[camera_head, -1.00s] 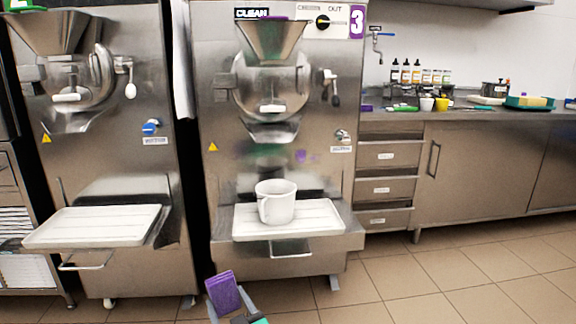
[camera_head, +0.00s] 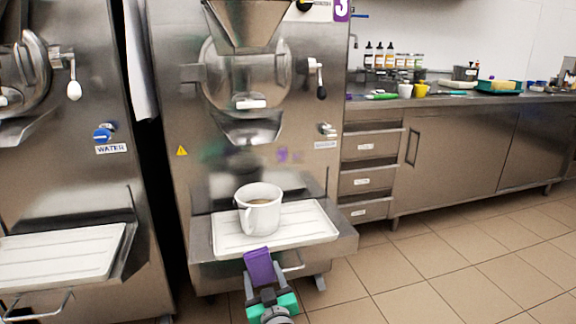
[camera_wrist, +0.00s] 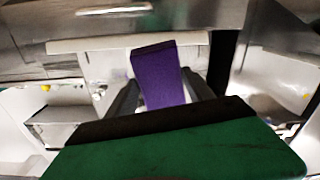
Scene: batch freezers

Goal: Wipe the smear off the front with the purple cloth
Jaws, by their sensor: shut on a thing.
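My gripper (camera_head: 264,289) is shut on the folded purple cloth (camera_head: 259,266), which stands up from the fingers in front of the tray's edge; the cloth also shows in the wrist view (camera_wrist: 158,76). The middle freezer (camera_head: 181,120) stands straight ahead, with the number 3 on its purple sign. A small purple smear (camera_head: 283,155) is on its steel front, right of centre, below the outlet. A darker greenish patch (camera_head: 213,152) shows on the left of the same front; I cannot tell if it is a smear or a reflection. The cloth is apart from and below both.
A white jug (camera_head: 259,212) stands on the white tray (camera_head: 312,230) jutting out below the front, between my gripper and the panel. A second freezer (camera_head: 80,185) with its own tray is at left. Tiled floor (camera_head: 430,255) at right is clear.

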